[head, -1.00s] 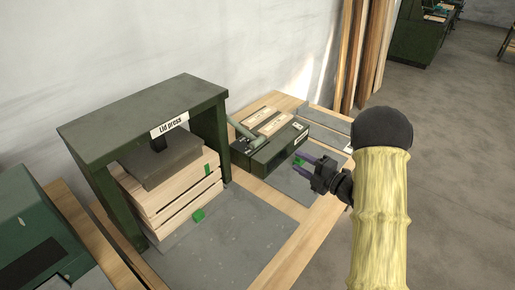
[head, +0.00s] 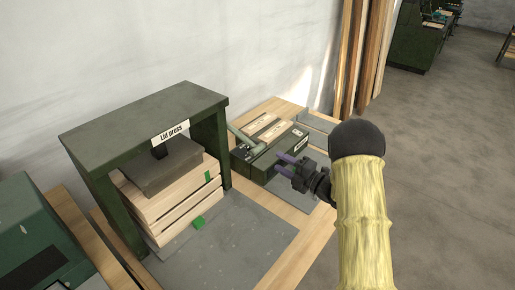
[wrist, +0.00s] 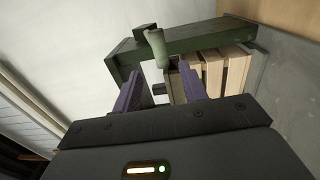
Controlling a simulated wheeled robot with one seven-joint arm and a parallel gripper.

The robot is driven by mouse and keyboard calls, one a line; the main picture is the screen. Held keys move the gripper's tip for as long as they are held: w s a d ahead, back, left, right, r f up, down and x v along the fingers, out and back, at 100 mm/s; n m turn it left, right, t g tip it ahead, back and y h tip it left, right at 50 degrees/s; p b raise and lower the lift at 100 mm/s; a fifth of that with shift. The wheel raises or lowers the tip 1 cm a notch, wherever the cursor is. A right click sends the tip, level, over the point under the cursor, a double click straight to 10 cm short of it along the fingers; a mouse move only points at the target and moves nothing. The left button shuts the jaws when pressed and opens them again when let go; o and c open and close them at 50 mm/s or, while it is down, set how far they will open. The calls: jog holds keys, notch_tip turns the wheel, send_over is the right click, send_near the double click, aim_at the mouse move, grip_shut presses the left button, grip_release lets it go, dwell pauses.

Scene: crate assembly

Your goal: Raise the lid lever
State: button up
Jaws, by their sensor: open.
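The lid lever (head: 243,136) is a pale green handle beside the right leg of the green lid press (head: 150,115), slanting down to the right. In the wrist view the lever (wrist: 156,47) stands beyond my fingers, roughly between their tips. The press's grey plate (head: 170,168) sits on top of a slatted wooden crate (head: 178,210). My gripper (head: 281,163) is open and empty, to the right of the lever and apart from it. Its purple fingers (wrist: 160,78) point toward the press.
The wall is close behind.

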aim_at(258, 150)
jog(key=p+x, duration=0.1)
jog(key=x, duration=0.9)
jog(key=shift+w+a+p, duration=0.2)
jog(key=shift+a+p, duration=0.1)
jog(key=shift+a, duration=0.05)
jog(key=shift+s+d, duration=0.1)
grip_shut()
